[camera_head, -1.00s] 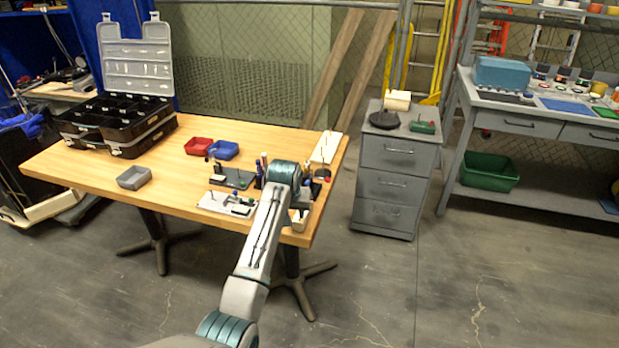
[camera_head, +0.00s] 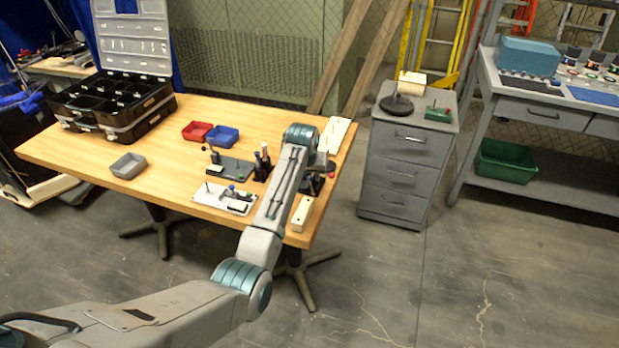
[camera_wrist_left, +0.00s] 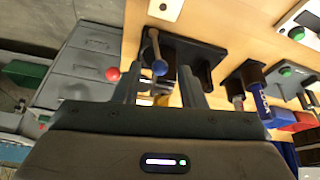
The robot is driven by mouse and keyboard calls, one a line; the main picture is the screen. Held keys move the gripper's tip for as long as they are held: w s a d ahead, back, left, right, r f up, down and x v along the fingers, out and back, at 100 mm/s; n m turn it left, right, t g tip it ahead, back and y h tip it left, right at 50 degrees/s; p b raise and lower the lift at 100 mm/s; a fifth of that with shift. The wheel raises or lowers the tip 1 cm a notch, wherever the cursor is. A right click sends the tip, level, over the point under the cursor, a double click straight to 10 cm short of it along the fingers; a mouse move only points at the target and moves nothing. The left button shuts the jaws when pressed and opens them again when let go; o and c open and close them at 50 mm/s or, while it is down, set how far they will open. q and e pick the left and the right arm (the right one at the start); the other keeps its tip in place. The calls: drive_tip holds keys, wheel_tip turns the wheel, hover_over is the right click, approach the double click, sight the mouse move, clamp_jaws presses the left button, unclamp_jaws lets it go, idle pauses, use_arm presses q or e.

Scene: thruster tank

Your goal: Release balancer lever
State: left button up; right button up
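The balancer appears to be the black device (camera_head: 315,184) at the table's right side, partly hidden behind my left arm; its red knob (camera_head: 332,168) shows beside my wrist. In the left wrist view a black base (camera_wrist_left: 185,50) carries a grey lever with a blue ball (camera_wrist_left: 160,68), and a red ball (camera_wrist_left: 113,74) sits left of it. My left gripper (camera_wrist_left: 160,83) is open, fingers apart, with the blue ball between the fingertips in the picture; I cannot tell whether they touch it. In the head view the left gripper is over the device, its fingers not clear. My right gripper is not in view.
On the wooden table (camera_head: 100,158) stand a black base with a lever (camera_head: 229,168), a white panel (camera_head: 222,198), red (camera_head: 197,131) and blue (camera_head: 222,136) bins, a grey bin (camera_head: 128,166) and an organizer case (camera_head: 118,108). A grey cabinet (camera_head: 400,170) stands right of the table.

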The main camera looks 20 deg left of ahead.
sight(313, 191)
use_arm(q)
drive_tip(key=shift+x, duration=1.95)
clamp_jaws()
drive_tip(key=shift+d+r+y+p, duration=0.2)
drive_tip(key=shift+d+y+p, duration=0.15)
drive_tip(key=shift+y+p, duration=0.35)
drive_tip(key=shift+d+f+y+p, duration=0.1)
drive_tip(key=shift+d+y+p, duration=0.25)
drive_tip(key=shift+y, duration=0.25)
drive_tip(key=shift+a, duration=0.1)
unclamp_jaws()
